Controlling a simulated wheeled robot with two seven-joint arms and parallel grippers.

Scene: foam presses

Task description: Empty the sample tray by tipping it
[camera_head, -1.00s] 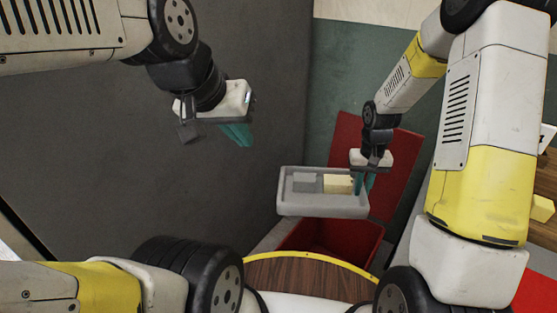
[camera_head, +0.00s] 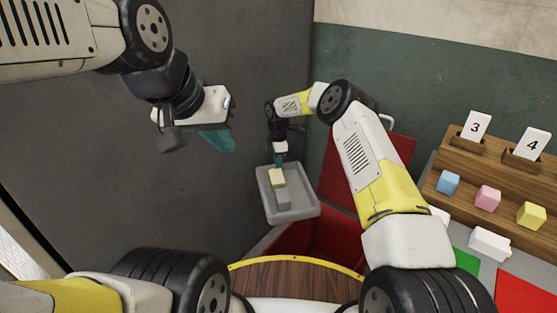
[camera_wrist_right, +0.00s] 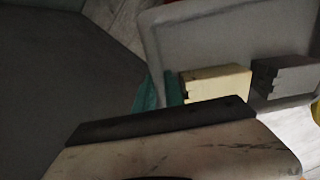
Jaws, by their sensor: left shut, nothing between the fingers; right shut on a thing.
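The grey sample tray (camera_head: 300,213) hangs from my right gripper (camera_head: 280,160), which is shut on its far edge. A pale yellow block (camera_head: 277,178) and a grey block (camera_head: 284,197) lie in the tray, the yellow one nearer the gripper. The tray looks turned and somewhat tilted; the exact angle I cannot tell. The right wrist view shows the tray (camera_wrist_right: 205,40), the yellow block (camera_wrist_right: 215,83) and the grey block (camera_wrist_right: 280,75) beyond my teal fingers (camera_wrist_right: 155,92). My left gripper (camera_head: 217,142) is shut and empty, left of the tray.
An open red bin (camera_head: 335,238) with a raised lid (camera_head: 375,170) stands right of and below the tray. A wooden rack (camera_head: 465,180) at right holds number cards and coloured cubes. A dark grey wall (camera_head: 90,190) fills the left.

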